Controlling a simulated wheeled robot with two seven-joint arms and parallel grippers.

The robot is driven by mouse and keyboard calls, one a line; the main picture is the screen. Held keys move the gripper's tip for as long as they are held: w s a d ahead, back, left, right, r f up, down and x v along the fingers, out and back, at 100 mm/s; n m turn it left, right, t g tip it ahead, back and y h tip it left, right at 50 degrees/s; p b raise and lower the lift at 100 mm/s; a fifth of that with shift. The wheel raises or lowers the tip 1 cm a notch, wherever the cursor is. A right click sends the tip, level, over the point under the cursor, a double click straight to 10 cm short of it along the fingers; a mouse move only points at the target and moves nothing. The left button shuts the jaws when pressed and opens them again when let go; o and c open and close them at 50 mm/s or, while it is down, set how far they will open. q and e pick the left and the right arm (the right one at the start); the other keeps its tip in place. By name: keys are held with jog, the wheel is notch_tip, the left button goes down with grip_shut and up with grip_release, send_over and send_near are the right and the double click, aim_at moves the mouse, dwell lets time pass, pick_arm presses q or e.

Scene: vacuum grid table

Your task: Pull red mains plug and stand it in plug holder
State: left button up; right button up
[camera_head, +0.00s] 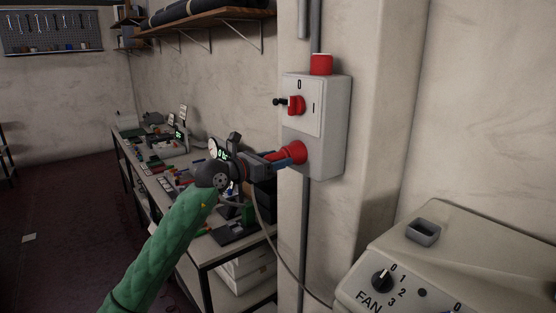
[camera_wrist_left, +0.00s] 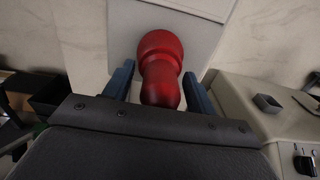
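The red mains plug (camera_head: 291,153) sits in the lower part of the grey wall switch box (camera_head: 335,125), and its red body also shows in the left wrist view (camera_wrist_left: 160,82). My left gripper (camera_head: 277,160) reaches it from the left. Its two blue fingers (camera_wrist_left: 160,88) stand apart on either side of the plug, with a visible gap on each side. The grip is open. A square, hollow grey holder (camera_head: 423,232) stands on top of the beige machine at lower right; it also shows in the left wrist view (camera_wrist_left: 267,103). My right gripper is out of view.
A red rotary switch (camera_head: 296,105) sits above the plug on the box. A grey cable (camera_head: 275,250) hangs below my gripper towards the beige machine (camera_head: 490,245). A cluttered workbench (camera_head: 205,250) stands behind my left arm. The machine top around the holder is clear.

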pick_arm(q)
jog(key=c, duration=1)
jog(key=shift+v, duration=1.05)
jog(key=shift+b+v, duration=0.75)
jog(key=shift+v, duration=1.15)
